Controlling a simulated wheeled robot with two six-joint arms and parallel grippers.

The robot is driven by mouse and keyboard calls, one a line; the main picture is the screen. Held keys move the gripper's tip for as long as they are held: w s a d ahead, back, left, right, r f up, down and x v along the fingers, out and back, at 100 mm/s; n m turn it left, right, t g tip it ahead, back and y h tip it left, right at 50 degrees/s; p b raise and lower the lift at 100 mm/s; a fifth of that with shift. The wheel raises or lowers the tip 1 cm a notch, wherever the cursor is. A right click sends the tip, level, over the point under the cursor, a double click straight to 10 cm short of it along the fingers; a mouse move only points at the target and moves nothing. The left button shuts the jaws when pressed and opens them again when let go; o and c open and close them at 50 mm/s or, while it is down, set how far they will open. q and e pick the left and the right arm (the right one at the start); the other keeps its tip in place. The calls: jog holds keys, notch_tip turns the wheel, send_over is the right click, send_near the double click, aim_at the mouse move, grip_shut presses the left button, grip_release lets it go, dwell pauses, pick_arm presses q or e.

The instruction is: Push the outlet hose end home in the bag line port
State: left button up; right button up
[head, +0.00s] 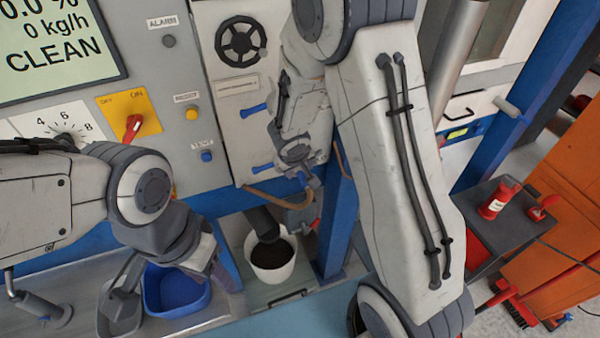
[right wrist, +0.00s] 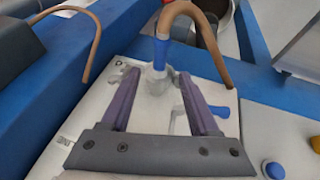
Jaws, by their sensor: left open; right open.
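The brown outlet hose (right wrist: 205,40) arches at the top of the right wrist view. Its blue end sleeve (right wrist: 162,50) stands at a grey fitting (right wrist: 157,82) on the pale panel, which looks like the port. I cannot tell how deep the sleeve sits. My right gripper (right wrist: 158,74) is open, its two fingers apart on either side of the fitting, not closed on it. In the head view, the right gripper (head: 308,180) is small and partly hidden beside the brown hose (head: 280,200). My left gripper (head: 208,265) is open and empty above the blue tub.
A blue tub (head: 165,302) and a grey scoop (head: 118,312) are at the lower left. A white bucket (head: 272,272) stands under a dark spout. Blue-handled valves (head: 253,110) project from the panel. A blue post (head: 338,215) stands to the right. Another brown hose (right wrist: 88,45) hangs nearby.

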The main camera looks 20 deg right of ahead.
aim_at(301, 175)
jog(key=x, duration=0.6)
jog(key=shift+b, duration=0.35)
jog(key=shift+w, duration=0.1)
grip_shut()
